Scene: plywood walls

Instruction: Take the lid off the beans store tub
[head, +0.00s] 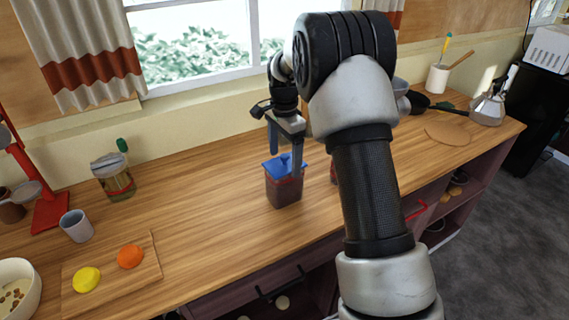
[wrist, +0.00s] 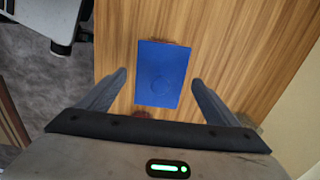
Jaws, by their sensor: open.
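The beans store tub (head: 284,190) stands upright on the wooden counter, a squarish see-through tub with dark reddish-brown contents. Its blue lid (head: 272,168) is on top. In the wrist view the blue lid (wrist: 162,75) is seen from above, with a round shape in its middle. My gripper (head: 284,172) is above the tub, pointing down and open. In the wrist view my gripper (wrist: 158,80) has one finger on each side of the lid, with gaps between. Whether a finger touches the lid cannot be told. My arm hides part of the counter right of the tub.
A cutting board (head: 140,284) with a yellow piece (head: 87,280) and an orange piece (head: 130,257) lies at the front left. A grey cup (head: 76,226) and a can (head: 114,178) stand behind it. A kettle (head: 487,109) stands far right. Counter left of the tub is clear.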

